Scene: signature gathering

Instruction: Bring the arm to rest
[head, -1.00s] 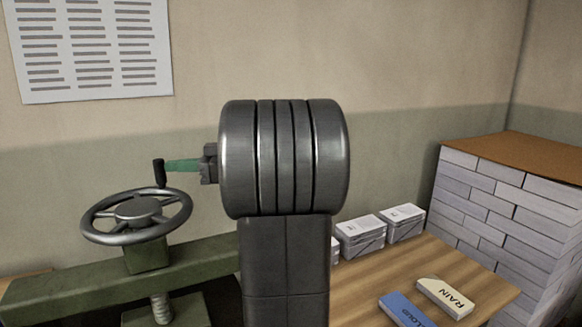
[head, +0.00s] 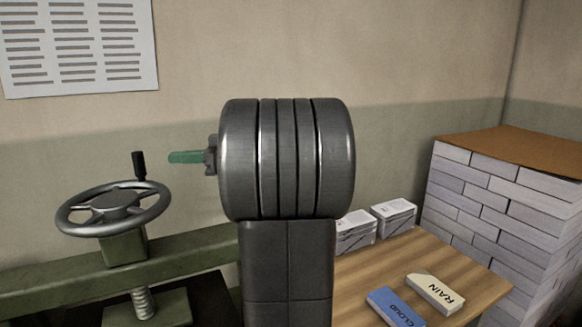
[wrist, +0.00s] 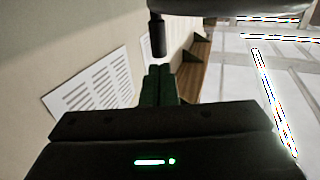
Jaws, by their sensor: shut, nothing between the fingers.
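My gripper (head: 186,157) shows its green fingers sticking out to the left from behind my dark arm in the head view. In the wrist view the two green fingers (wrist: 159,86) lie side by side, shut with nothing between them. A grey handwheel (head: 113,209) with an upright dark handle (head: 139,165) stands on a green press at the left. The fingertips are to the right of the handle and apart from it in the head view. The dark handle also shows just beyond the fingertips in the wrist view (wrist: 157,36). My arm hides the middle of the scene.
A wooden table (head: 390,267) at the right bears a blue block marked CLOUD (head: 396,307), a cream block marked RAIN (head: 435,294) and bundled paper stacks (head: 394,218). A tall brick-like stack (head: 475,205) with a brown top stands behind at right. A printed sheet (head: 78,48) hangs on the wall.

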